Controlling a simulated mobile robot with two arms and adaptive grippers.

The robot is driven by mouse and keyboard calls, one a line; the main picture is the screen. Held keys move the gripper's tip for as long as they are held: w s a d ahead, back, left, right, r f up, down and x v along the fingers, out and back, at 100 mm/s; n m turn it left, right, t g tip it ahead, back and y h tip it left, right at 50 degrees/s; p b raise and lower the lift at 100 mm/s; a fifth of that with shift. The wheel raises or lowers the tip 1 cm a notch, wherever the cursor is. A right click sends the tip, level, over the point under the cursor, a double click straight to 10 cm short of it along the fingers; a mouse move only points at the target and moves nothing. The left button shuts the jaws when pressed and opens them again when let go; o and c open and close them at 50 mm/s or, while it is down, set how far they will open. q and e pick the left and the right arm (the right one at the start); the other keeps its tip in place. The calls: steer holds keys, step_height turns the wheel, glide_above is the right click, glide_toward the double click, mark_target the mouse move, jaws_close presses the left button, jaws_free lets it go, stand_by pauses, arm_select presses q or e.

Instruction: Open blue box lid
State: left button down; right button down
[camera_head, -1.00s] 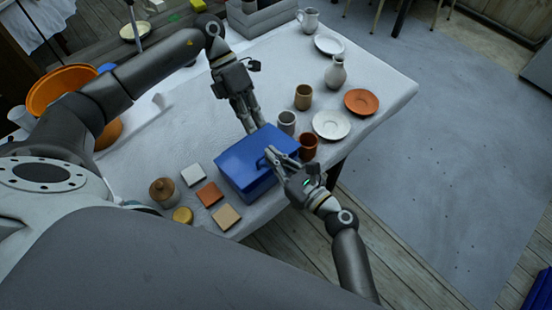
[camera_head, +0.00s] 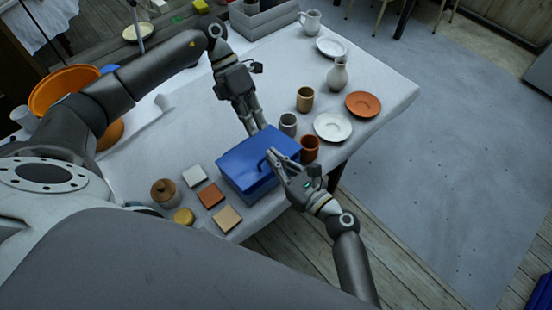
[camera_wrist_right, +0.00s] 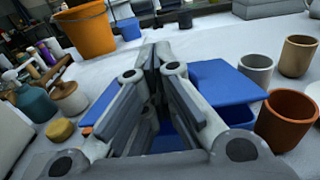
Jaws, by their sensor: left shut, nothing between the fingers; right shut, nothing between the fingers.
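In the right wrist view, my right gripper's fingers (camera_wrist_right: 158,52) hide the middle of the blue box (camera_wrist_right: 222,83).
A grey cup (camera_head: 288,123), a terracotta cup (camera_head: 309,149) and a white plate (camera_head: 333,127) stand close to the box's right. The table behind my left gripper is mostly clear.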

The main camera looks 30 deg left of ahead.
arm_select(q)
steer(key=c, duration=2.1)
jaws_free()
steer(key=o, duration=0.5)
steer(key=shift+o, duration=0.2)
